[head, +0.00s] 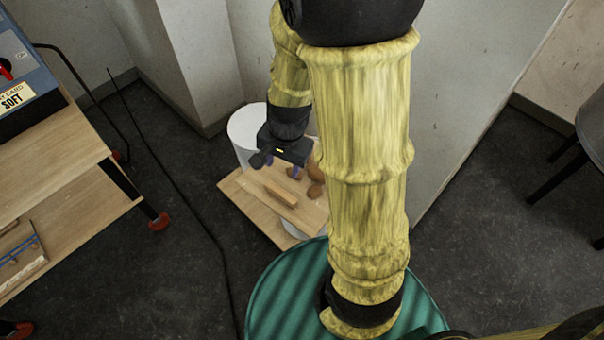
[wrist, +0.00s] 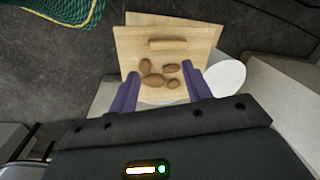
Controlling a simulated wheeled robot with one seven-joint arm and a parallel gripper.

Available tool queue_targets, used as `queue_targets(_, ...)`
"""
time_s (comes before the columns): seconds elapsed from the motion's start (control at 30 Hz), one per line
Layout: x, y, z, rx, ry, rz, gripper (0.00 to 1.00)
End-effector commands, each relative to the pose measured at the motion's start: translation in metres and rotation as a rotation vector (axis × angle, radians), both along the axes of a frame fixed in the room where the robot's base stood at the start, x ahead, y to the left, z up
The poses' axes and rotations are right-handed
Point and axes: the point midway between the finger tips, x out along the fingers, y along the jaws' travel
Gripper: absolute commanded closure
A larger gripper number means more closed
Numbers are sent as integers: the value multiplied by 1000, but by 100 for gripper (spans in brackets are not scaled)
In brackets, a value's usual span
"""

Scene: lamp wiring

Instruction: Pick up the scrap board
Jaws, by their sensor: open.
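A flat pale wooden board (head: 245,203) lies low in the middle of the head view, a second sheet edge showing beside it in the wrist view. A short wooden bar (head: 281,195) and several brown lumps (head: 314,191) lie on it. The wrist view shows the board (wrist: 129,45), the bar (wrist: 167,44) and the lumps (wrist: 153,80). I cannot tell whether the scrap board is the flat board or the bar. My gripper (head: 282,169) is open and empty, pointing down over the board. Its purple fingers (wrist: 161,78) frame the lumps; the gap in height is unclear.
A white cylinder (head: 242,128) stands behind the board, near the wall. A wooden two-level bench (head: 70,205) is at the left, with a dark cable on the floor beside it. A ribbed green round surface (head: 265,300) is at the front. A dark chair (head: 590,135) is far right.

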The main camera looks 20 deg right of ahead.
Motion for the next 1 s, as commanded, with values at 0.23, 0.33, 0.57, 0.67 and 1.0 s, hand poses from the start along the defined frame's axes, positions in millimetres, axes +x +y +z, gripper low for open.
queue_targets(0.23,33,2,-30,63,133,-781,51)
queue_targets(0.33,46,-1,-46,64,161,-1096,51)
queue_targets(0.57,67,-9,-77,54,155,-1679,51)
queue_targets(0.67,71,-12,-83,55,145,-1794,51)
queue_targets(1.0,72,-12,-86,59,142,-1824,51)
